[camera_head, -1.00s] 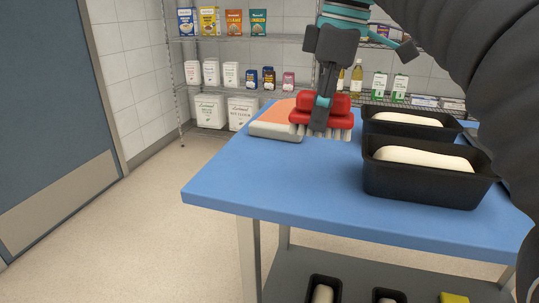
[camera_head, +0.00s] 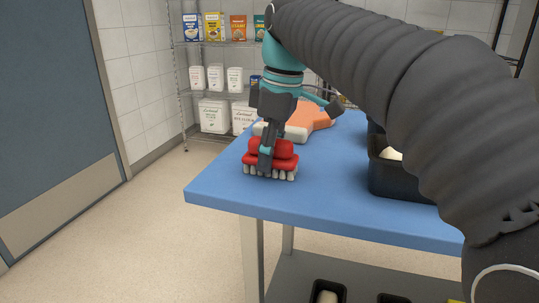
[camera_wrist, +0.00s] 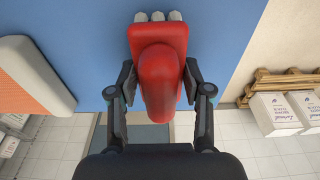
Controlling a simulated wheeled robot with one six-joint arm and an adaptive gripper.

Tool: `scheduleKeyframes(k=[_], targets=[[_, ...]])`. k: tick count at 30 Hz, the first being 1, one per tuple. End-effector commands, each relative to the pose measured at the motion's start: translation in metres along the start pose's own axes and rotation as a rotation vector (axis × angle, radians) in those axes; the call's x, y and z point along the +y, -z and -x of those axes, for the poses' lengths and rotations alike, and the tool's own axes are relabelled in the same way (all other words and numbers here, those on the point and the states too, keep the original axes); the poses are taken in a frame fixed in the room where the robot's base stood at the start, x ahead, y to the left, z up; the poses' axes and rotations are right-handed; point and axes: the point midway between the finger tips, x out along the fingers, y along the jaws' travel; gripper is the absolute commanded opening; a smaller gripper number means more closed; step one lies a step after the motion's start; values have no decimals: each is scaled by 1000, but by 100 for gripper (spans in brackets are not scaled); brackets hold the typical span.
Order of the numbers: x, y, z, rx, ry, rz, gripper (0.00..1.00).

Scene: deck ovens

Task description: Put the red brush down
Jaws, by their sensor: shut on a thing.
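The red brush (camera_head: 283,160) has a red body and handle with pale bristle tufts pointing down. It is at the left front part of the blue table top (camera_head: 330,192), bristles at or just above the surface; I cannot tell whether they touch. My gripper (camera_head: 267,158) is shut on the brush from above. In the wrist view the brush (camera_wrist: 158,75) lies between the two fingers of my gripper (camera_wrist: 158,88), with several bristle tufts showing past its far end over the blue top.
An orange and white block-like item (camera_head: 305,122) lies behind the brush on the table. Black loaf tins (camera_head: 395,178) with dough stand to the right, partly hidden by my arm. Shelves with packets (camera_head: 215,78) stand behind. The table's front left is clear.

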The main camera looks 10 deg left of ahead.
Motion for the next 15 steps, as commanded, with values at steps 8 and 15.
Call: scheduleKeyframes(k=[8, 15], targets=[[0, 0, -1, 1, -1, 0, 4], [0, 0, -3, 0, 0, 0, 74]])
